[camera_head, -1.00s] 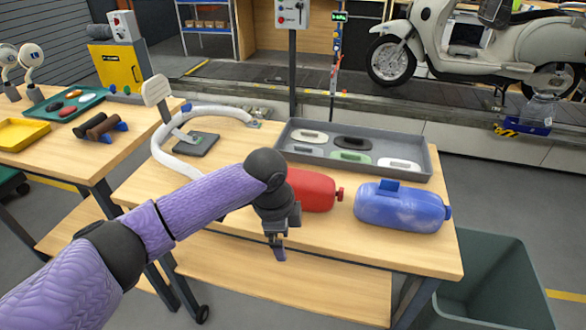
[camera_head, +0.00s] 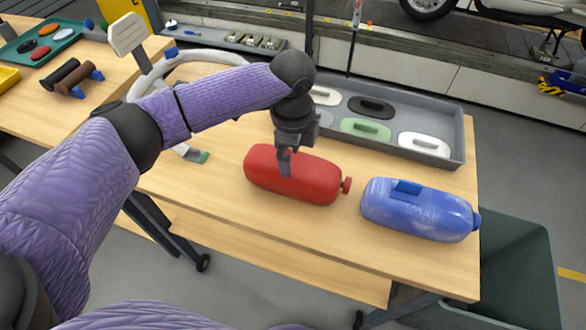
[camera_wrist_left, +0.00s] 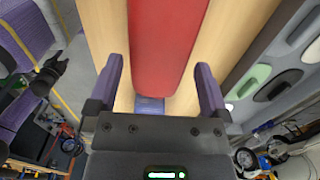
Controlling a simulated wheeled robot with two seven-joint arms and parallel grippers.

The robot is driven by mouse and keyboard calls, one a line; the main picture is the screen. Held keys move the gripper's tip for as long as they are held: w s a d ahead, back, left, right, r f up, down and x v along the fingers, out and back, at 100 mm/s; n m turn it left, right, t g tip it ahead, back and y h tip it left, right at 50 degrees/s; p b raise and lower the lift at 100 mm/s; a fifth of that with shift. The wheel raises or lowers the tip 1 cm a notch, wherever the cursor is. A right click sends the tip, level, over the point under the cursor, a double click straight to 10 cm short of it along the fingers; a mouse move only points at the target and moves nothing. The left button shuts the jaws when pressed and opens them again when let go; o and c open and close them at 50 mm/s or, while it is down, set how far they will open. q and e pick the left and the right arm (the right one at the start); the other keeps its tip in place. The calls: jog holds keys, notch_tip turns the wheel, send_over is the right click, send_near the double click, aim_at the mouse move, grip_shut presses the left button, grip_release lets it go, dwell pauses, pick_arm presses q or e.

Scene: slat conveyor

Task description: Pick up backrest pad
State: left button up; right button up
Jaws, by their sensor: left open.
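A beige pad (camera_head: 128,33) stands upright on a grey post beside a curved pale tube at the table's back left; I take it for the backrest pad. My left gripper (camera_head: 286,165) points down, open, over a red canister (camera_head: 292,175) lying on the table. In the left wrist view the red canister (camera_wrist_left: 165,45) runs between the spread fingers (camera_wrist_left: 155,90); I cannot tell if they touch it. My right gripper (camera_wrist_left: 50,75) shows small at the left of that view; its jaw state is unclear.
A blue canister (camera_head: 418,210) lies right of the red one. A grey tray (camera_head: 455,150) behind holds several oval pieces: white, black (camera_head: 371,107), green. A green bin (camera_head: 510,270) stands at the right. The table front is clear.

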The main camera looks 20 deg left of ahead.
aim_at(292, 171)
pick_arm(q)
notch_tip(292, 171, down, 6)
jog(key=shift+s+f+b, duration=0.1)
jog(key=shift+f+b, duration=0.1)
jog(key=shift+b, duration=0.7)
jog(key=shift+r, duration=0.1)
jog(key=c, duration=1.2)
notch_tip(292, 171, up, 9)
jog(key=p, duration=0.3)
jog(key=shift+r, duration=0.2)
jog(key=shift+c, duration=0.2)
jog(key=shift+r, duration=0.35)
